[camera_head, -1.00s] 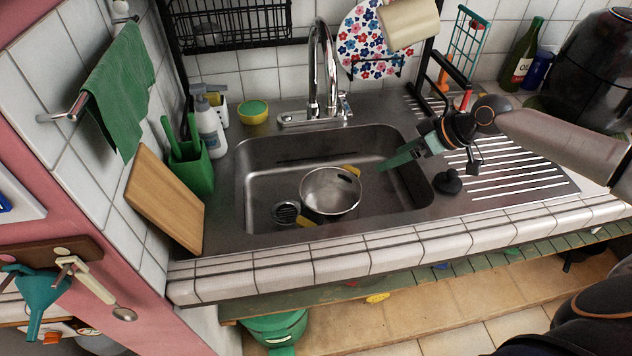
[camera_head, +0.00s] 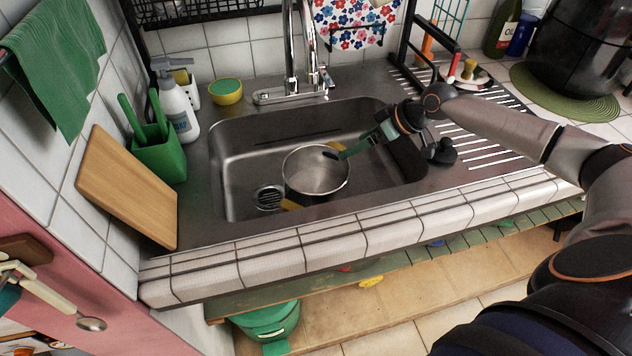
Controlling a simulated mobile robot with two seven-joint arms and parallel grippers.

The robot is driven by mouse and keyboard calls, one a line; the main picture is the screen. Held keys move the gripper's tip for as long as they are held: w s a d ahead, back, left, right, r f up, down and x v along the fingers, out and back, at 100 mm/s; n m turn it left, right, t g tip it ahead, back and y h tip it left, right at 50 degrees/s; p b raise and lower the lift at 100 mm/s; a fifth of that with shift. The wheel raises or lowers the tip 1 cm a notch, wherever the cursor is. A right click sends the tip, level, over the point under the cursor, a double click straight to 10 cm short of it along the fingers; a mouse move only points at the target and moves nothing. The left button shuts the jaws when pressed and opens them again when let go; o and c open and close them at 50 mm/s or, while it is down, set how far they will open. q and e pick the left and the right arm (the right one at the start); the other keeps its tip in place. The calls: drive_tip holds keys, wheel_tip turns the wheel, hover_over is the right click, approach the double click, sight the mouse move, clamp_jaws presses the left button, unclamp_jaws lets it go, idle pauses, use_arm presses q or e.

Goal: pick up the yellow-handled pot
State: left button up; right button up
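The pot (camera_head: 315,175) is a steel pot with two yellow handles, standing in the sink basin (camera_head: 236,170). One yellow handle (camera_head: 288,205) shows at its near left, and the other is partly hidden at its far right. My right gripper (camera_head: 340,151) comes in from the right, with its green fingers at the pot's far right rim, by that handle. Whether the fingers are open or closed on the handle cannot be made out. My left gripper is not in view.
The faucet (camera_head: 296,60) stands behind the basin. A wooden cutting board (camera_head: 128,188), a green utensil holder (camera_head: 160,152) and a soap bottle (camera_head: 178,105) stand to the left. The tiled counter edge (camera_head: 330,240) runs in front. The basin's left part is free.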

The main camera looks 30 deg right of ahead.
sight(339, 150)
drive_tip(key=shift+a+x, duration=0.2)
drive_tip(key=shift+x, duration=3.2)
drive_tip(key=shift+r, duration=0.15)
drive_tip(key=shift+c, duration=0.4)
clamp_jaws()
drive_tip(key=shift+w+r, duration=0.1)
drive_tip(key=shift+r, duration=0.05)
